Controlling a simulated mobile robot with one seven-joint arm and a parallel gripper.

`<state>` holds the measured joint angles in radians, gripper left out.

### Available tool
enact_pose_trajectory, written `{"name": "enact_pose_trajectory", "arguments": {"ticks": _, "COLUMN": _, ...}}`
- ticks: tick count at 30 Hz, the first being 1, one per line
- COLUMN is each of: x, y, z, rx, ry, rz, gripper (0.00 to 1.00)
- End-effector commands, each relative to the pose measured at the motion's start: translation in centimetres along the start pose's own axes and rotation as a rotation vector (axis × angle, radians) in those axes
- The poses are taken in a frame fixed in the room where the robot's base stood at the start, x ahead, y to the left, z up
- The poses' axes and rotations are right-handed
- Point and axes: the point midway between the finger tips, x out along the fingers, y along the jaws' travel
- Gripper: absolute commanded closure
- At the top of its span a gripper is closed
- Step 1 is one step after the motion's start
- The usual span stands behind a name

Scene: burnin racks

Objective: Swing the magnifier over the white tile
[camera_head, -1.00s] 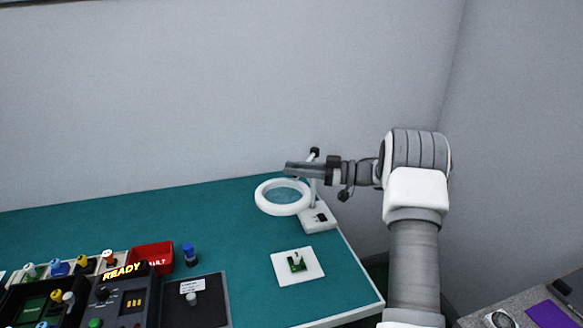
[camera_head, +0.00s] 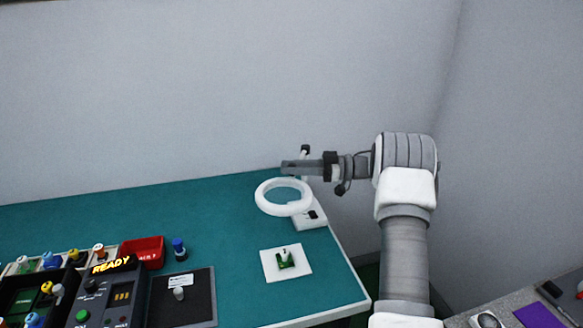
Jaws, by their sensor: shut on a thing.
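The magnifier is a white ring (camera_head: 260,196) with a clear lens, on a stand with a white base (camera_head: 312,220) near the bench's right edge. My gripper (camera_head: 288,167) reaches in from the right and is shut on the magnifier at the far side of the ring. The exact grip point is hidden by the fingers. The white tile (camera_head: 270,272) lies flat on the green bench, nearer the camera than the ring, with a small green board (camera_head: 285,261) on it. In the picture the ring sits above the tile, apart from it.
A dark tester reading READY (camera_head: 117,290), a red bin (camera_head: 143,252), a blue-capped part (camera_head: 179,248) and a dark pad (camera_head: 190,303) stand at the left. The green bench top (camera_head: 215,215) is clear between them and the ring. Walls rise behind and at right.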

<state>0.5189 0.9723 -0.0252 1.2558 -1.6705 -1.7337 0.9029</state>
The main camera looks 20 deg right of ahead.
Motion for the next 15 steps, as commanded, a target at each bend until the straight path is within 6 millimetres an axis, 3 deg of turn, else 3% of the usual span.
{"name": "enact_pose_trajectory", "arguments": {"ticks": 9, "x": -0.23, "y": -0.06, "z": 0.09, "rx": 0.002, "ry": -0.002, "rz": 0.000, "gripper": 1.00}}
{"name": "enact_pose_trajectory", "arguments": {"ticks": 10, "x": -0.24, "y": -0.06, "z": 0.09, "rx": 0.002, "ry": -0.002, "rz": 0.000, "gripper": 0.66}}
{"name": "enact_pose_trajectory", "arguments": {"ticks": 14, "x": -0.20, "y": -0.04, "z": 0.07, "rx": 0.002, "ry": -0.001, "rz": 0.000, "gripper": 0.42}}
{"name": "enact_pose_trajectory", "arguments": {"ticks": 15, "x": -0.18, "y": -0.04, "z": 0.07, "rx": 0.002, "ry": -0.001, "rz": 0.000, "gripper": 0.41}}
